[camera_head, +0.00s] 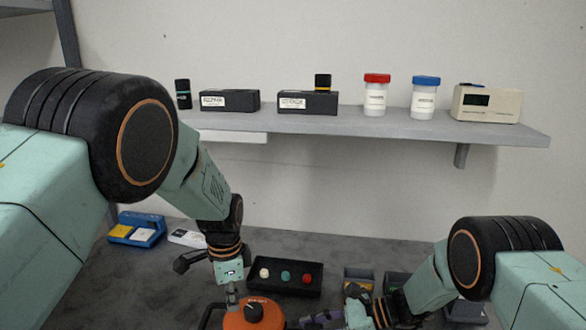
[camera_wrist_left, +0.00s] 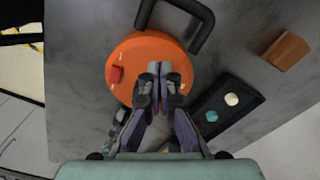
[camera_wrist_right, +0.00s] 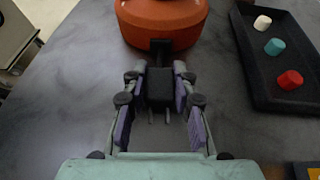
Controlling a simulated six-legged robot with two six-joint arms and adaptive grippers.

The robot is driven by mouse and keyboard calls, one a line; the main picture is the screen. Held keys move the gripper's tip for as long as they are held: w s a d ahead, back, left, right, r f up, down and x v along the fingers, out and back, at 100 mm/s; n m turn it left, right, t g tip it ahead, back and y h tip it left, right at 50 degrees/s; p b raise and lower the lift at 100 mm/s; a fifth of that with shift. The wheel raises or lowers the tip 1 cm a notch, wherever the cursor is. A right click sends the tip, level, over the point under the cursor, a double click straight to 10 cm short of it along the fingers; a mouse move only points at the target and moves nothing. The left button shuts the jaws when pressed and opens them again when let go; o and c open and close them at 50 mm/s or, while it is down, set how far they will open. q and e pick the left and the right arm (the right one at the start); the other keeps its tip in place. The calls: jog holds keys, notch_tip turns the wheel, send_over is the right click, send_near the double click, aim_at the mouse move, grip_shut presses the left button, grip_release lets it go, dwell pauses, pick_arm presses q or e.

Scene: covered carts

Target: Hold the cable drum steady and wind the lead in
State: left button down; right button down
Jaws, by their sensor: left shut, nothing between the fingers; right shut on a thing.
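The orange cable drum (camera_head: 236,318) stands at the bottom of the head view, with a dark knob (camera_head: 254,312) on top. My right gripper (camera_wrist_right: 160,78) is shut on a black block-like part (camera_wrist_right: 159,88) at the drum's near side. I cannot make out the lead.
A black tray (camera_head: 262,284) with white, green and red knobs lies behind the drum. A dark bent bar (camera_wrist_left: 190,20) is beside the drum. A blue box (camera_head: 137,229) stands at the left. The wall shelf (camera_head: 380,127) carries jars and boxes. Small bins (camera_head: 358,278) stand right of the tray.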

pick_arm(q)
notch_tip(320, 180, up, 6)
jog(key=shift+f, duration=0.15)
dwell(0.3)
pick_arm(e)
jog(key=c, duration=1)
grip_release()
jog(key=shift+d, duration=0.1)
